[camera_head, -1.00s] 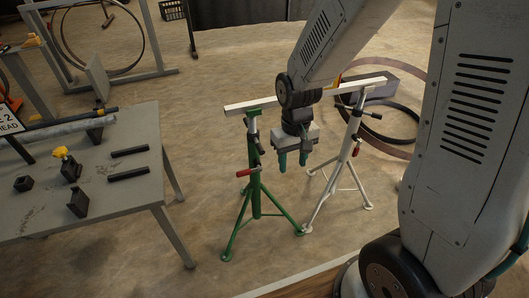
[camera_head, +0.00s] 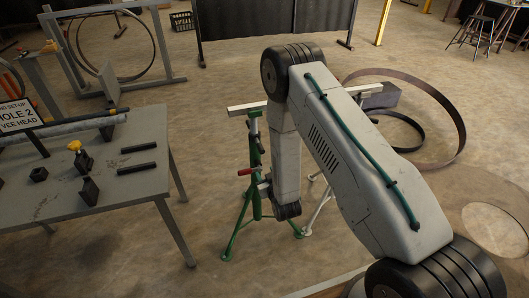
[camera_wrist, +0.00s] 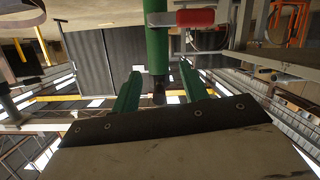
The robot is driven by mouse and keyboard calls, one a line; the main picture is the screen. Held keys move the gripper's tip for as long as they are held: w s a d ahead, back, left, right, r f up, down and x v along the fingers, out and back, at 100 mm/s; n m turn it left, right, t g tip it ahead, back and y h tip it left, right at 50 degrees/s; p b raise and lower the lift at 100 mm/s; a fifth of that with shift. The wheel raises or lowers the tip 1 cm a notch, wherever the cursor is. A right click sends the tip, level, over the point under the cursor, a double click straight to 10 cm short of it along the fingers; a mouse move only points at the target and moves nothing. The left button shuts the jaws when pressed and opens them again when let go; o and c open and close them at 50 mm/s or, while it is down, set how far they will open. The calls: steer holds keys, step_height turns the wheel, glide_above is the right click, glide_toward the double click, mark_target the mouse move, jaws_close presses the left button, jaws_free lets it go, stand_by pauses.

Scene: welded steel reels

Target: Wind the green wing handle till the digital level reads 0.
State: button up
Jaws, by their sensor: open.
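The green stand (camera_head: 237,229) holds up the left end of a pale beam (camera_head: 245,109). A red-gripped handle (camera_head: 245,171) sticks out left from its post; the red grip also shows in the wrist view (camera_wrist: 195,18). I cannot make out a green wing handle or the digital level; my arm covers the beam's middle and part of the post. In the wrist view, which looks upside down, my gripper (camera_wrist: 160,68) is open. Its two green fingers point at the green post (camera_wrist: 157,45), which appears between them. I cannot tell whether they touch it.
A pale stand (camera_head: 318,210) is partly hidden behind my arm. A steel table (camera_head: 130,190) with several small parts stands at left. Large rings (camera_head: 455,125) lie at right. Open floor (camera_head: 200,245) lies between the table and the green stand.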

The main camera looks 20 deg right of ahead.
mark_target(263, 153)
steer(key=r+t, duration=0.1)
steer(key=r, duration=0.1)
steer(key=w+r+t, duration=0.1)
steer(key=r+t, duration=0.1)
steer(key=r, duration=0.1)
steer(key=shift+d+r, duration=0.1)
steer(key=shift+r, duration=0.1)
steer(key=shift+w+d+r, duration=0.1)
steer(key=shift+w+d, duration=0.05)
steer(key=shift+w, duration=0.2)
steer(key=w, duration=0.7)
steer(key=shift+c, duration=0.3)
jaws_close()
steer(key=shift+d, duration=0.1)
